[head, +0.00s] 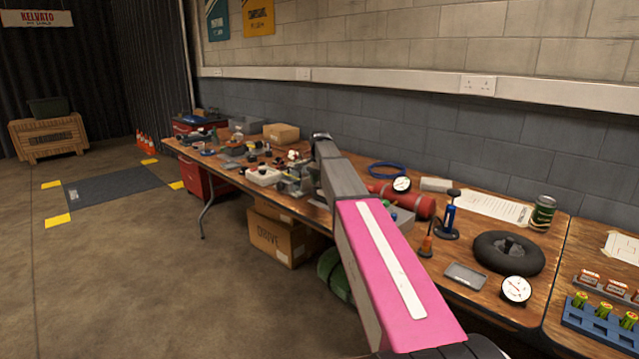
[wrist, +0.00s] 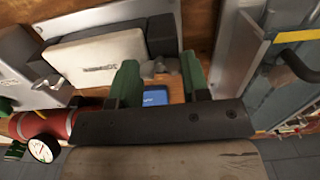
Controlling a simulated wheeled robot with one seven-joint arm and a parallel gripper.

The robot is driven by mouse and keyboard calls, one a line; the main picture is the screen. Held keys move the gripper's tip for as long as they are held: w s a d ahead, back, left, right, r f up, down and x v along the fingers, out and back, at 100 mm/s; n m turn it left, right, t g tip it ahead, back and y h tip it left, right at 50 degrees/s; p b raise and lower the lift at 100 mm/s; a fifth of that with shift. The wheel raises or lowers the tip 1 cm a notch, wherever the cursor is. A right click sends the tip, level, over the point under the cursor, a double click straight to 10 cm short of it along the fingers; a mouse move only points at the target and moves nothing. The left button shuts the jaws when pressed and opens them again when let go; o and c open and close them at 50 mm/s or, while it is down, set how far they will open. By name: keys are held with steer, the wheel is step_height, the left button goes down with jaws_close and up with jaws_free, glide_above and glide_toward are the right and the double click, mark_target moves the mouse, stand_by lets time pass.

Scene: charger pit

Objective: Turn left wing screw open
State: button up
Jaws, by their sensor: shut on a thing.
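My gripper (wrist: 160,72) has two green fingers on a dark bar in the wrist view. It is shut on a small grey wing screw (wrist: 160,66), whose metal wings sit between the fingertips. The fingers hide part of the screw, and no second wing screw shows clearly, so I cannot tell by sight that this is the left one. A pale block (wrist: 95,62) with a dark label lies just left of the fingers, against a grey metal plate. In the head view my pink and grey arm hides the gripper and the screw.
A red cylinder (head: 411,200) with a gauge lies on the wooden bench (head: 420,262); it also shows in the wrist view (wrist: 55,123). A grey metal part (wrist: 240,45) stands close right of the fingers. Small parts crowd the bench's far end.

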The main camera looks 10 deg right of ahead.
steer(key=n, duration=0.4)
steer(key=shift+n, duration=0.3)
steer(key=n, duration=0.4)
steer(key=shift+n, duration=0.3)
steer(key=n, duration=0.4)
steer(key=shift+n, duration=2.2)
steer(key=o, duration=0.9)
steer(key=shift+r, duration=0.1)
